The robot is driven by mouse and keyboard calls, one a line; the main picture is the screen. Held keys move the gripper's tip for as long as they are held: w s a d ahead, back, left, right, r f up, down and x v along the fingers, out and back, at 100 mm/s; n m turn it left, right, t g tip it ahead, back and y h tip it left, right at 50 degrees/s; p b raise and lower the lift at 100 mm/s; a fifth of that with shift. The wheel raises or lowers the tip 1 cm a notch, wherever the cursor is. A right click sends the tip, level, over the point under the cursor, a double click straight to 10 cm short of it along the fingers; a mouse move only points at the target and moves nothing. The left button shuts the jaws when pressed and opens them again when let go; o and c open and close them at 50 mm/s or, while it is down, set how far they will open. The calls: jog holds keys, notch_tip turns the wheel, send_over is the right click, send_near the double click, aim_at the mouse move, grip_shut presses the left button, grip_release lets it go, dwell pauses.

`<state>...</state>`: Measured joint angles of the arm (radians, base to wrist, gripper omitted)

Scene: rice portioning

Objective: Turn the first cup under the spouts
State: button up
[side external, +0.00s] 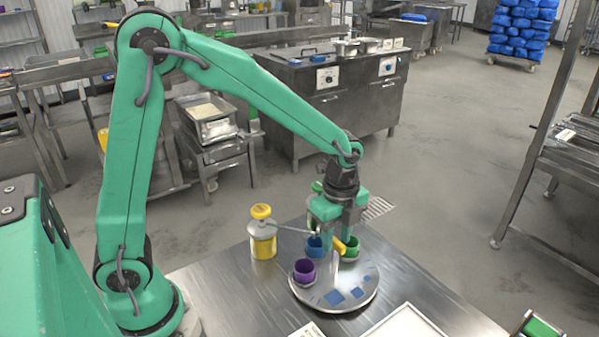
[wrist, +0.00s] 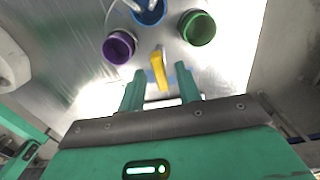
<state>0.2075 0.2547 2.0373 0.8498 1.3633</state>
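A round metal turntable (side external: 308,297) carries a purple cup (side external: 304,271), a blue cup (side external: 314,246) and a green cup (side external: 350,248). The wrist view also shows the purple cup (wrist: 119,47), blue cup (wrist: 149,14) and green cup (wrist: 197,28). Pale spouts (wrist: 134,5) reach over the blue cup from the yellow pump dispenser (side external: 263,238). A yellow handle (wrist: 159,72) stands up from the turntable. My gripper (wrist: 160,72) is open, with one finger on each side of the handle and visible gaps between. In the side view my gripper (side external: 333,230) hangs low over the turntable.
Blue squares (side external: 334,298) mark the turntable's front. The steel table (side external: 230,290) is bare at its left. A white tray (side external: 405,325) and a small white card (side external: 307,331) lie at the front edge. A green-topped item (side external: 540,327) sits at the lower right.

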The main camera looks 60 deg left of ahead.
jog(key=shift+c, duration=0.2)
grip_shut()
jog(key=shift+m, duration=7.1)
